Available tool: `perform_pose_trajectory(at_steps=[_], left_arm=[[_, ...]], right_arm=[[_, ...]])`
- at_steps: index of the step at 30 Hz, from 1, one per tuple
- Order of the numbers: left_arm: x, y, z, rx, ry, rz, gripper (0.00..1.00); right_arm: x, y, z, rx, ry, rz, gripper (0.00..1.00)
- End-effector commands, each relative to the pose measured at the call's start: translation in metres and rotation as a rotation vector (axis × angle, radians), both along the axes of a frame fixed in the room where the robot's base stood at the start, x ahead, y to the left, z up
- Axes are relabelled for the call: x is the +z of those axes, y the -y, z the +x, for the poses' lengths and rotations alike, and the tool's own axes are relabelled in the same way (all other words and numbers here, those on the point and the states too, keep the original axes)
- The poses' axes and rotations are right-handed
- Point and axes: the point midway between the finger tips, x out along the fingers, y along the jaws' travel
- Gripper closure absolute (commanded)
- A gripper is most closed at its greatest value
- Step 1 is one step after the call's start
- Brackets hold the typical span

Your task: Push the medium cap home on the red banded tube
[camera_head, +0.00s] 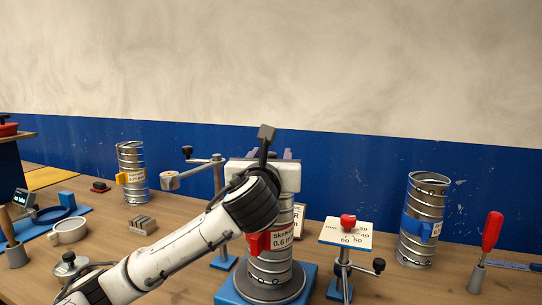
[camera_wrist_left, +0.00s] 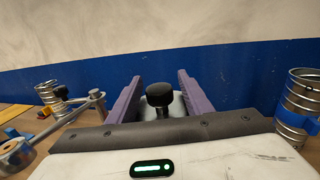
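The red banded tube (camera_head: 270,268) is a ribbed metal cylinder standing upright on a blue base (camera_head: 230,291), with a red band (camera_head: 256,243) round it. My left gripper (camera_head: 279,155) is over its top and hides the tube's mouth in the head view. In the left wrist view, a black knob (camera_wrist_left: 160,95) on a pale grey piece (camera_wrist_left: 177,107), apparently the medium cap, shows between the two purple fingers. The fingers are spread, with a gap on each side of the knob. How the cap sits on the tube is hidden. My right gripper is out of view.
A jointed clamp stand (camera_head: 218,178) is close left of the tube; a dial stand with a red knob (camera_head: 347,221) is close right. A blue banded tube (camera_head: 425,205) and red-handled tool (camera_head: 491,232) stand farther right. A yellow banded tube (camera_head: 131,160) and grey ring (camera_head: 68,232) are left.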

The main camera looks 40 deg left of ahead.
Motion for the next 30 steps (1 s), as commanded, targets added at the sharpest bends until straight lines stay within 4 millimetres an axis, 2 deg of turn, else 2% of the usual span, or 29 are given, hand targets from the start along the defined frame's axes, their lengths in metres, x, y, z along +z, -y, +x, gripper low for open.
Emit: perform_pose_trajectory(at_steps=[8, 21, 25, 30], left_arm=[[0.000, 0.004, -0.006, -0.001, 0.000, 0.000, 0.54], [0.001, 0.042, -0.075, -0.004, 0.003, 0.001, 0.54], [0.000, 0.048, -0.087, -0.002, 0.001, 0.000, 0.54], [0.000, 0.049, -0.091, 0.000, 0.000, 0.000, 0.54]], right_arm=[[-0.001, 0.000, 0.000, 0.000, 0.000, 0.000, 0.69], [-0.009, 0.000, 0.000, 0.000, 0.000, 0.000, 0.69], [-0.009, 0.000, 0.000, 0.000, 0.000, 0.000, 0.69], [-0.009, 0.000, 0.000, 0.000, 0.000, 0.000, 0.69]])
